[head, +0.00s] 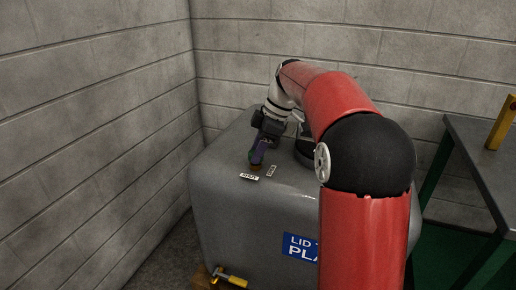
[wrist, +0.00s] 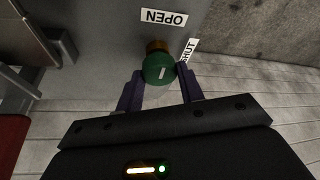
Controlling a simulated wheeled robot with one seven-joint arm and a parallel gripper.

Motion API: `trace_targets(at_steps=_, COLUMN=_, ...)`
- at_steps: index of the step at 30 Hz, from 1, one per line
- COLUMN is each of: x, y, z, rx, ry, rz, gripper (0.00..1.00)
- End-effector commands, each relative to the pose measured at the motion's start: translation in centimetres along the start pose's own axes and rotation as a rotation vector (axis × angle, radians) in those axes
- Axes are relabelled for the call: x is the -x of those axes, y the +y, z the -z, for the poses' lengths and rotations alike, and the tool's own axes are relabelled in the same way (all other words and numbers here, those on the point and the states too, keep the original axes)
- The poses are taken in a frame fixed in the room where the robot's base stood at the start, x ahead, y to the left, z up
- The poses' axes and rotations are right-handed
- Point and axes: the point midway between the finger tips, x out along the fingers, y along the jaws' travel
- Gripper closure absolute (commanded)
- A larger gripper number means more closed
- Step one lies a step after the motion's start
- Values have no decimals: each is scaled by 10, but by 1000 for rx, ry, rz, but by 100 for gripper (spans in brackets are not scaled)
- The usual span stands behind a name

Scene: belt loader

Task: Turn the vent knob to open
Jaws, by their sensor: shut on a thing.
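The vent knob (wrist: 158,69) is green with a pale pointer mark and sits on a brass stem on top of the grey tank (head: 225,190). My gripper (wrist: 160,78) has its purple fingers on both sides of the knob, shut on it. In the head view my gripper (head: 257,160) reaches down to the tank top, and the knob is mostly hidden by the fingers. An OPEN label (wrist: 164,17) lies beyond the knob in the wrist view. A SHUT label (wrist: 188,50) lies to its right. The pointer mark runs roughly up and down in the wrist view.
A blue sign (head: 299,247) is on the tank front, partly behind my arm. A yellow-handled valve (head: 232,280) is low on the tank. A dark bench (head: 485,150) with a yellow object (head: 503,122) stands at right. Block walls (head: 95,110) close in the left and back.

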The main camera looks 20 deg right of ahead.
Motion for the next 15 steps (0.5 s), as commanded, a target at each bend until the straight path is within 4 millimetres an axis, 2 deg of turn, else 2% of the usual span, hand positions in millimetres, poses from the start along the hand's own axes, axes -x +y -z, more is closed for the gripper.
trace_targets(at_steps=2, x=-1, y=0, z=0, rx=0, ry=-1, rz=1, gripper=85)
trace_targets(at_steps=3, x=-1, y=0, z=0, rx=0, ry=-1, rz=1, gripper=61)
trace_targets(at_steps=8, x=0, y=0, z=0, rx=-1, ry=-1, rz=0, gripper=41)
trace_targets(at_steps=15, x=0, y=0, z=0, rx=-1, ry=0, rz=0, gripper=41)
